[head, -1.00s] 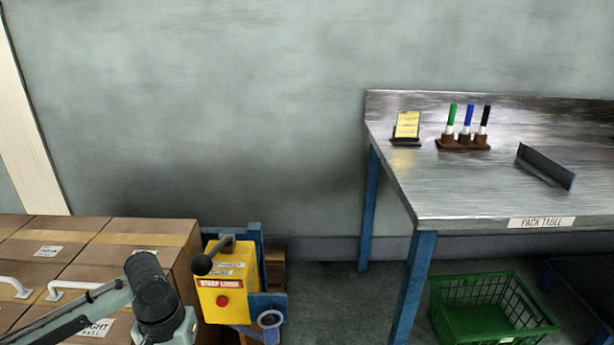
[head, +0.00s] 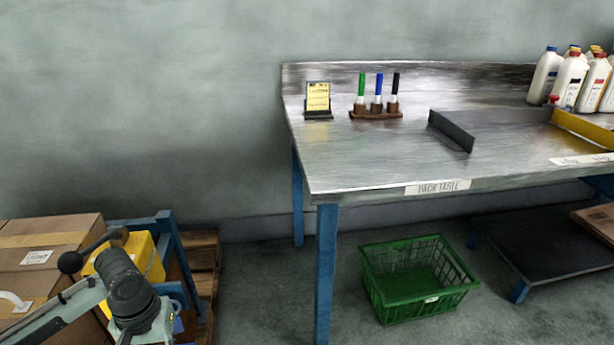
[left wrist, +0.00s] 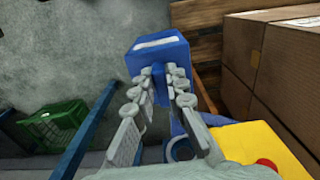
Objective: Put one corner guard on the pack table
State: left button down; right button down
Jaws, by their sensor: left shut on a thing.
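My left gripper (left wrist: 162,82) is shut on a blue piece (left wrist: 156,56) with a white strip along its top in the left wrist view. I take this piece to be the corner guard, though its full shape is hidden. The head view shows part of my left arm at lower left, but not the fingers or the piece. The pack table (head: 340,172), with a metal top and blue legs, stands to the right of the arm. Its front left top is bare. My right gripper is not in view.
A yellow machine (head: 148,258) and cardboard boxes (head: 50,258) are at lower left. The table bears a note stand (head: 318,97), a marker holder (head: 376,115), a dark angled plate (head: 452,131) and white bottles (head: 569,80). A green basket (head: 405,285) sits on the floor below.

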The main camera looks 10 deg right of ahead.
aim_at(562, 151)
jog(key=l, duration=0.5)
jog(key=l+z, duration=0.15)
jog(key=l, duration=0.3)
jog(key=i+l, duration=0.1)
jog(key=l, duration=0.4)
jog(key=i+l+z, duration=0.15)
jog(key=l, duration=0.8)
jog(key=i+l+z, duration=0.1)
jog(key=l, duration=0.4)
jog(key=i+l+z, duration=0.1)
jog(key=l, duration=0.35)
jog(key=i+l, duration=0.1)
jog(key=l, duration=0.35)
jog(key=z, duration=0.05)
